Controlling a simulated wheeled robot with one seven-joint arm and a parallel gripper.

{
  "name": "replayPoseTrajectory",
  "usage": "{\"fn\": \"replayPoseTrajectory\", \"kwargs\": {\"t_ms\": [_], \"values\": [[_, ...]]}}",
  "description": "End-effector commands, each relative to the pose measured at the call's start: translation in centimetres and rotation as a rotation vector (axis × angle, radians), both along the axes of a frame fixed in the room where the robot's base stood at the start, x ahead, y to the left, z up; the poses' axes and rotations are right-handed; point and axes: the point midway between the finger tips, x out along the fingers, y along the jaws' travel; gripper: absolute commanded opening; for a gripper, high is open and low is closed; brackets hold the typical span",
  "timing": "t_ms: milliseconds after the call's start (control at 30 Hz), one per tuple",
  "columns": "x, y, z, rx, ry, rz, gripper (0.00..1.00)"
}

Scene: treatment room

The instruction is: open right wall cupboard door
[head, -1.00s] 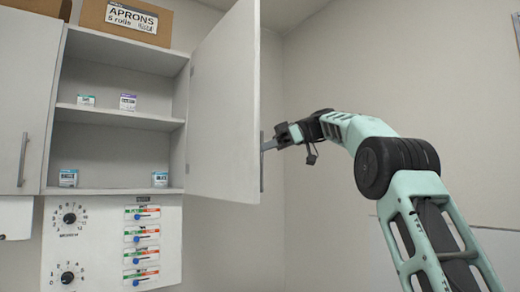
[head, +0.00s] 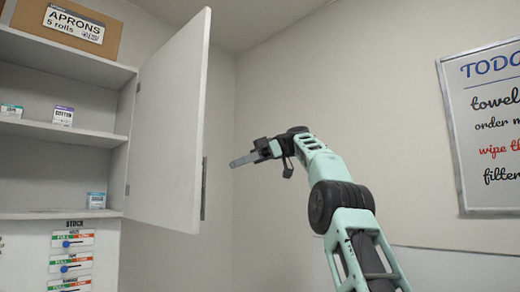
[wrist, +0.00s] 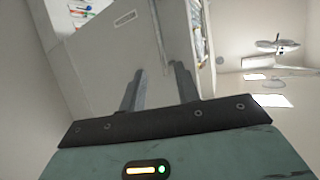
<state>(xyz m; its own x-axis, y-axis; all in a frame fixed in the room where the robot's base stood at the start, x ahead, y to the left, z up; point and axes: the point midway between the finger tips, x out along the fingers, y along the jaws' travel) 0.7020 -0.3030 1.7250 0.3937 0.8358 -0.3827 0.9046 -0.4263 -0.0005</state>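The right wall cupboard door (head: 172,120) stands swung wide open in the head view, with its inner face showing. Its grey bar handle (head: 204,188) is on the outer side near the free edge. My gripper (head: 232,164) is to the right of the handle, apart from it, with clear wall visible between them. In the wrist view my gripper (wrist: 158,70) has its two fingers spread with nothing held between them. The open cupboard (head: 60,145) shows its shelves.
Small boxes, including a purple-topped one (head: 63,115) and a blue one (head: 96,200), stand on the shelves. A cardboard aprons box (head: 75,28) sits on top. A stock panel (head: 80,255) is below. A to-do board (head: 488,130) hangs at right. Space around my gripper is clear.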

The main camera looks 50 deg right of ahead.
Motion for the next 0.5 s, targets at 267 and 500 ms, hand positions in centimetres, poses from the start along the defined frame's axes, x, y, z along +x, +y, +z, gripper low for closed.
{"fn": "replayPoseTrajectory", "kwargs": {"t_ms": [267,500], "values": [[-2.0,-4.3,2.5,0.004,0.001,-0.003,0.32],[-2.6,-5.5,2.7,0.001,0.0,0.0,0.32]]}}
